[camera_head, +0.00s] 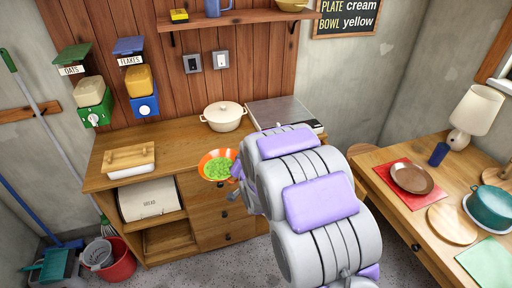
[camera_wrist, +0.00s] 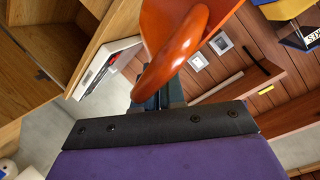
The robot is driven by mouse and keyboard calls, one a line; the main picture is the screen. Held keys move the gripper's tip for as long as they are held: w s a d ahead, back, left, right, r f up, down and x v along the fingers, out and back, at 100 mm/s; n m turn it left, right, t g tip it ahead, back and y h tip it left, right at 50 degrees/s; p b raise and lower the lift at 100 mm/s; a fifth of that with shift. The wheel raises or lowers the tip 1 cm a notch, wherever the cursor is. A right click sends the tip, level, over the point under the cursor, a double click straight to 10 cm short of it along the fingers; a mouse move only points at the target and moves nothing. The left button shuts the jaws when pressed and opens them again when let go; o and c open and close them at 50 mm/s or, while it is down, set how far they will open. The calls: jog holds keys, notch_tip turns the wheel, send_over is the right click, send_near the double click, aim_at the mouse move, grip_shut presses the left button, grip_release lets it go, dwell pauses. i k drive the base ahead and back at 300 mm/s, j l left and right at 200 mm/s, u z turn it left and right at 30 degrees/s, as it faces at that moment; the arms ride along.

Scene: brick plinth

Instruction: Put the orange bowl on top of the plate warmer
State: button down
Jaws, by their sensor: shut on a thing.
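The orange bowl (camera_head: 207,172), with green pieces inside, is in front of the wooden cabinet's edge in the head view. My gripper (camera_head: 237,172) is shut on its right side, and the bowl is held up in the air. In the wrist view the orange bowl (camera_wrist: 165,65) shows its thick curved rim at the jaws of my gripper (camera_wrist: 172,92). A flat silver-topped appliance (camera_head: 280,110), which looks like the plate warmer, sits at the right end of the cabinet top. Its near part is hidden behind my arm, and its visible top looks bare.
A white dish with a wooden lid (camera_head: 129,160) sits at the cabinet's left end. A side table (camera_head: 400,213) at right holds a lamp, plates and a teal pot.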

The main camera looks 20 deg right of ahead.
aim_at(279, 110)
jog(key=i+z, duration=0.15)
jog(key=z, duration=0.75)
jog(key=i+j+z, duration=0.75)
jog(key=j, duration=0.4)
jog(key=i+j, duration=0.3)
jog(key=j, duration=0.1)
